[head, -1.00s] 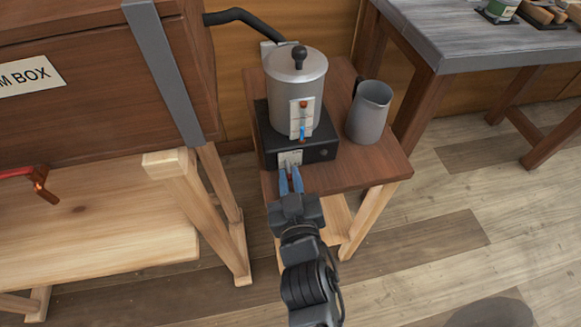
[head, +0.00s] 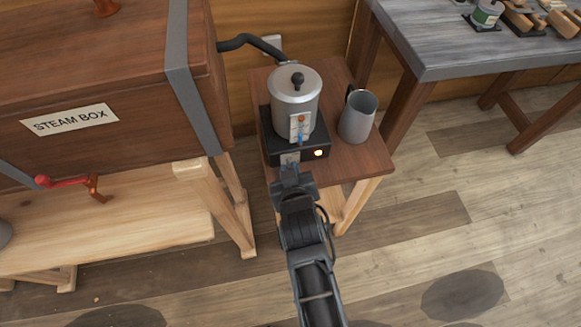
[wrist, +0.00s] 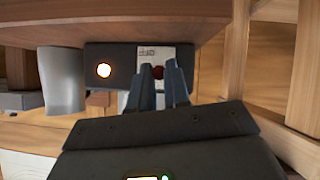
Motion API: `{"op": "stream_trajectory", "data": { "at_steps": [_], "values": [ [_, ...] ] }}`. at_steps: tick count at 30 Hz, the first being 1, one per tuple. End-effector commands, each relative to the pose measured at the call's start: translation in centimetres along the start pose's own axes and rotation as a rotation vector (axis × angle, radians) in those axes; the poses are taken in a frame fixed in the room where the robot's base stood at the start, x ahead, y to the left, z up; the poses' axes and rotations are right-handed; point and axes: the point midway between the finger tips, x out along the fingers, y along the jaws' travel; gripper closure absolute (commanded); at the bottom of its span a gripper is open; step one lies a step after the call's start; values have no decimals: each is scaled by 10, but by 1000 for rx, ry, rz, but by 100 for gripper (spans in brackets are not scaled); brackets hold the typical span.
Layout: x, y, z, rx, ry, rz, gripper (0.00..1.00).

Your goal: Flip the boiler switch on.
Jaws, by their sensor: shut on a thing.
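The grey metal boiler (head: 294,104) stands on a black base (head: 272,150) on a small wooden table. A round lamp (head: 318,153) on the base's front glows; the glowing lamp also shows in the wrist view (wrist: 103,71). Beside it is a pale plate (wrist: 146,53) with a small dark red switch (wrist: 158,71). My gripper (head: 289,167) is at the base's front. In the wrist view, its blue-grey fingers (wrist: 159,86) are shut on the switch, partly hiding it. The switch is mostly hidden in the head view.
A grey jug (head: 357,118) stands right of the boiler. The steam box (head: 110,85) on its wooden stand is at the left, with a red-handled valve (head: 72,183). A black hose (head: 250,43) runs behind. A grey-topped workbench (head: 450,45) is at the right.

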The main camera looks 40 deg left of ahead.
Motion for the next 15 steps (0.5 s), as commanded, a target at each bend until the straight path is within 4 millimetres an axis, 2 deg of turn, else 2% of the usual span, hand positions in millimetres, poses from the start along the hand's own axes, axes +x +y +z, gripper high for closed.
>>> {"op": "stream_trajectory", "data": {
  "at_steps": [7,15],
  "values": [
    [-1,2,-10,-13,-158,-28,100],
    [-1,2,-12,-21,-250,-46,100]
  ]
}}
